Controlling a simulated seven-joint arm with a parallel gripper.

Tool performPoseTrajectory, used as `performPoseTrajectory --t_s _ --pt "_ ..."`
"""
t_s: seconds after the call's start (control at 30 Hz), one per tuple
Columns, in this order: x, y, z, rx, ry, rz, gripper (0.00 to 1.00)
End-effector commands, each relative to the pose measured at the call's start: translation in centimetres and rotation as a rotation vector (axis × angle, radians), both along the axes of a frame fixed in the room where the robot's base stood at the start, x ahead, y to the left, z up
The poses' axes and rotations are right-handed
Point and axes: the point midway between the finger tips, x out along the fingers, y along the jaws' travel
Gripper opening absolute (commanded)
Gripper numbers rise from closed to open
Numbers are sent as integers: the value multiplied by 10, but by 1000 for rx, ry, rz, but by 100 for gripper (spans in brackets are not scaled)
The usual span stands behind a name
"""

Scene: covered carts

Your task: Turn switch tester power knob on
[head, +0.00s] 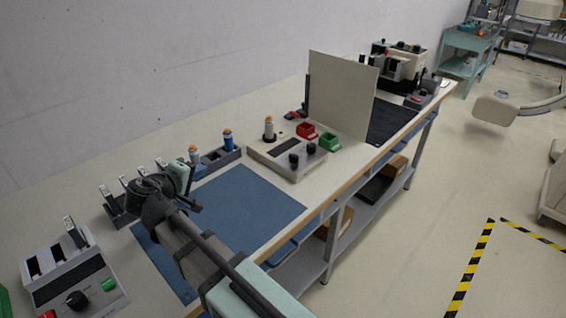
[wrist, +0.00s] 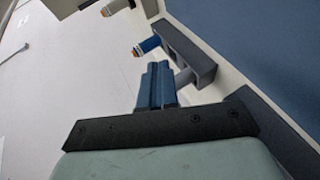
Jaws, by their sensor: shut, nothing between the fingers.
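A grey unit (head: 75,285) with one black knob (head: 76,300), a green button, a red button and dark slots stands at the lower left in the head view. A beige unit (head: 287,160) with a dark display and two black knobs stands mid-bench. No label is readable, so I cannot tell which is the switch tester. Neither unit is identifiable in the wrist view. My gripper (wrist: 157,85) is shut and empty, its blue fingers together. In the head view its pale teal body is above the bench, between the two units, touching neither knob; the fingertips are unclear there.
A dark rack (head: 222,156) with orange-topped bottles stands close beside my gripper; it also shows in the wrist view (wrist: 190,55). Several upright tagged holders line the left. A beige panel (head: 343,95) divides the bench.

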Motion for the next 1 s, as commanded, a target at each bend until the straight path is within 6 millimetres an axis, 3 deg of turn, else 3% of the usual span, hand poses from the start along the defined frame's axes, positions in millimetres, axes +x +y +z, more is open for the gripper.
performPoseTrajectory --t_s 0.03,0.1,0.3,0.47,0.67,1.0 --pt "3 -22 -12 -54 -16 -54 0" --pt "5 -48 -24 -126 -45 -123 0" --pt "5 -106 -42 -298 -134 -281 0" --pt "2 -129 -48 -373 -179 -345 0" --pt "3 -138 -49 -401 -201 -369 0" --pt "31 -166 -48 -402 -199 -371 0"
